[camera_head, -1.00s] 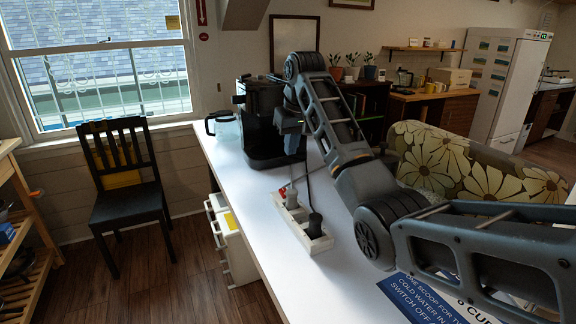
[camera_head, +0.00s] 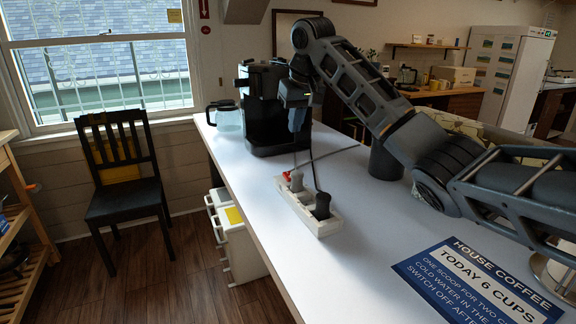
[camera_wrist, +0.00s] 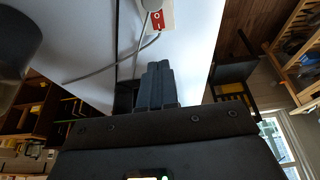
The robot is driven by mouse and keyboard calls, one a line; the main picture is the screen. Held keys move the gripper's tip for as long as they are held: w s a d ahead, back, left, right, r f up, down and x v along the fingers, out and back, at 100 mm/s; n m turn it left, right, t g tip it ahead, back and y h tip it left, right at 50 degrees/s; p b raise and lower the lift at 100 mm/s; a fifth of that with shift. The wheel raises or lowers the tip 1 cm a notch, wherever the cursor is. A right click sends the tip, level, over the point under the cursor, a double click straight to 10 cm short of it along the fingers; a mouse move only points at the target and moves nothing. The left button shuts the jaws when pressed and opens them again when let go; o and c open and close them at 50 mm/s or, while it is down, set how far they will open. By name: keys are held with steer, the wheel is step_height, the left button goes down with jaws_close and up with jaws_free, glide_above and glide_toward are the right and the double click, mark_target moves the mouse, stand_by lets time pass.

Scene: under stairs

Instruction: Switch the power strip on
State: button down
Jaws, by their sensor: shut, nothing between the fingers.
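The white power strip (camera_head: 312,209) lies lengthwise near the left edge of the white table. The gripper's fingers (camera_wrist: 157,66) are together and empty in the wrist view.
A black coffee maker (camera_head: 262,110) with a glass carafe (camera_head: 226,118) stands just behind my gripper. Cables run from the strip across the table. A blue coffee sign (camera_head: 478,284) lies at the front right. A black chair (camera_head: 124,172) stands left of the table.

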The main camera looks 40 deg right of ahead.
mark_target(288, 174)
steer(key=shift+f, duration=0.1)
steer(key=x, duration=0.9)
steer(key=p+x, duration=0.1)
steer(key=x, duration=0.3)
steer(key=shift+s+f, duration=0.15)
steer(key=shift+f, duration=0.35)
